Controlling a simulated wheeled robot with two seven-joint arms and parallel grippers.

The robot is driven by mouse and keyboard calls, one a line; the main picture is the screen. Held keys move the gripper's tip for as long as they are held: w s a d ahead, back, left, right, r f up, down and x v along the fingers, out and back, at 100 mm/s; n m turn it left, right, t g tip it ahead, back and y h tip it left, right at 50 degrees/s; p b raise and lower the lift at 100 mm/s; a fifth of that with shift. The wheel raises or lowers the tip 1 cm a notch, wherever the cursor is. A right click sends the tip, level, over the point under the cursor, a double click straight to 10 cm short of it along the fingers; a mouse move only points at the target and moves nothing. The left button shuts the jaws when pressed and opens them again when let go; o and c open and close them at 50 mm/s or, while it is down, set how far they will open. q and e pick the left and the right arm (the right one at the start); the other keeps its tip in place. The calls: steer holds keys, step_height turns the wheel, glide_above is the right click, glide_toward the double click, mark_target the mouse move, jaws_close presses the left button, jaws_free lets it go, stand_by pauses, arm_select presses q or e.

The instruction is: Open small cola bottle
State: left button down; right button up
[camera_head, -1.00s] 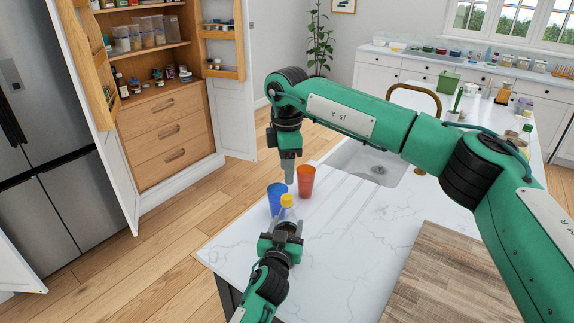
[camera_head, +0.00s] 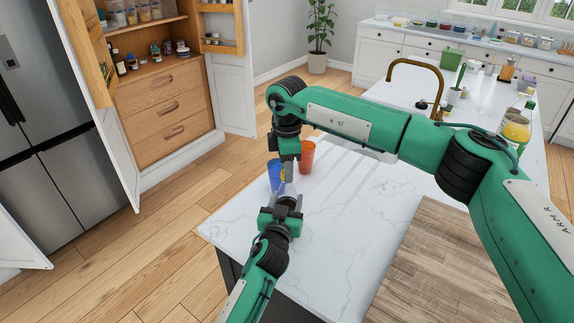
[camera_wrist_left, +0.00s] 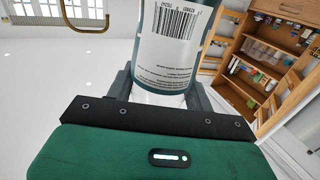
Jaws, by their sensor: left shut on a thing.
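The small bottle (camera_head: 286,190) stands upright near the far left end of the white counter, with a bit of its yellow cap (camera_head: 282,177) showing. In the left wrist view its label with a barcode (camera_wrist_left: 172,50) fills the space between the fingers. My left gripper (camera_head: 287,203) is shut around the bottle's body from the front. My right gripper (camera_head: 289,172) points down from above, with its fingertips at the cap and hiding much of it. Whether its fingers grip the cap cannot be seen.
A blue cup (camera_head: 274,174) stands close behind the bottle on the left, and an orange cup (camera_head: 305,157) behind it on the right. A wooden board (camera_head: 440,265) lies at the front right. The counter (camera_head: 330,235) between is clear. The faucet (camera_head: 415,66) is farther back.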

arm_select(q)
steer(key=shift+f, duration=0.1)
arm_select(e)
jaws_close()
